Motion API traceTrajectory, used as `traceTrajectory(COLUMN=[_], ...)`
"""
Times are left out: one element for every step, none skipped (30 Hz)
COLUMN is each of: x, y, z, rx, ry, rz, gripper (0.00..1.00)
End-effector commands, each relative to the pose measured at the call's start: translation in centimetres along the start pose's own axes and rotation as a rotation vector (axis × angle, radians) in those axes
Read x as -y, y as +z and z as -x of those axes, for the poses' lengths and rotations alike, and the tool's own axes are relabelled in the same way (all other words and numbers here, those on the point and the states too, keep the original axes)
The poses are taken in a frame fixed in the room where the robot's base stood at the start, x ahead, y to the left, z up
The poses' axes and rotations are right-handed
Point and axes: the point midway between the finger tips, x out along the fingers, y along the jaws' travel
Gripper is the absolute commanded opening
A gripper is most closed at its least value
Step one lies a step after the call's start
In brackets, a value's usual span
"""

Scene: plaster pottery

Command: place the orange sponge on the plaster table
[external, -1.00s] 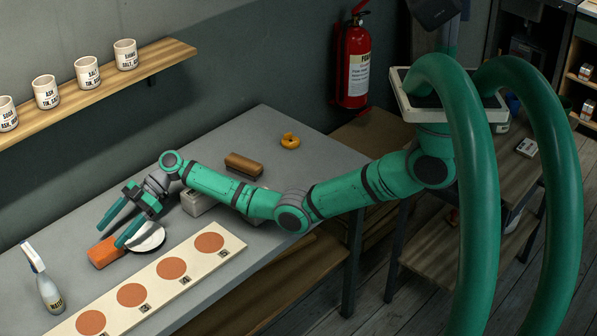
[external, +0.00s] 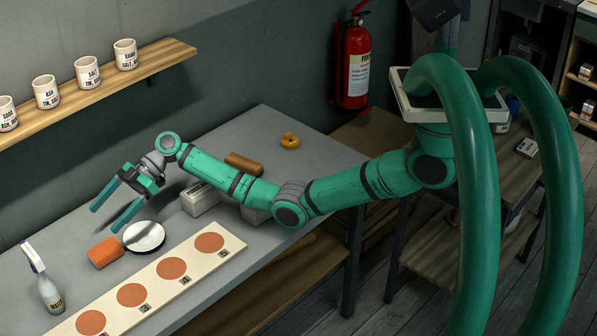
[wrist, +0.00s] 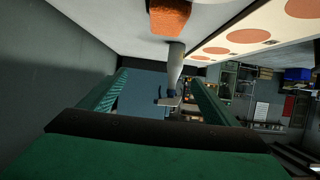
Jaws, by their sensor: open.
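The orange sponge (external: 105,252) lies on the grey table (external: 75,237), just left of a white dish with a dark rim (external: 144,237). My gripper (external: 106,219) is open and empty, raised above the table behind and above the sponge. Its two green fingers are wide apart. In the wrist view, the sponge (wrist: 170,18) shows at the top, beyond and outside the open fingers (wrist: 158,84). I cannot tell which surface is the plaster table; the grey worktop is the only surface under the sponge.
A spray bottle (external: 48,290) stands at the left. A pale board with orange discs (external: 191,279) runs along the front edge. A brown block (external: 243,163), an orange ring-like item (external: 290,141) and pale boxes (external: 199,199) sit further back. A shelf with cups (external: 97,84) hangs on the wall.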

Motion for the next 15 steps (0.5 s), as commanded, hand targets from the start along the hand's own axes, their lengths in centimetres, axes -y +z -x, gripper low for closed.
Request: traceTrajectory(x=[-0.1,-0.1,-0.2,-0.2,-0.1,-0.1,-0.1,0.3,0.6,0.7,0.9,1.0,1.2,1.3,1.5], y=[-1.9,-2.9,-4.4,-5.6,-6.8,-8.1,-9.2,-8.3,-7.6,-7.3,-7.0,-6.6,-6.4,-6.0,-5.5], z=[0.8,1.2,1.9,2.4,2.9,3.4,3.9,2.9,2.2,1.7,1.3,0.8,0.4,-0.1,-0.7], rx=[-0.002,-0.003,-0.003,-0.003,-0.002,-0.002,-0.002,0.023,0.052,0.073,0.092,0.119,0.139,0.162,0.191], ry=[0.003,0.004,0.005,0.005,0.004,0.004,0.004,0.004,0.014,0.021,0.03,0.044,0.054,0.066,0.084], rz=[0.008,0.01,0.011,0.01,0.011,0.01,0.01,-0.009,-0.028,-0.039,-0.052,-0.068,-0.08,-0.093,-0.112], gripper=[0.83,0.83,0.83,0.83,0.83,0.83,0.83,0.83,0.83,0.83,0.83,0.83,0.83,0.83,0.83])
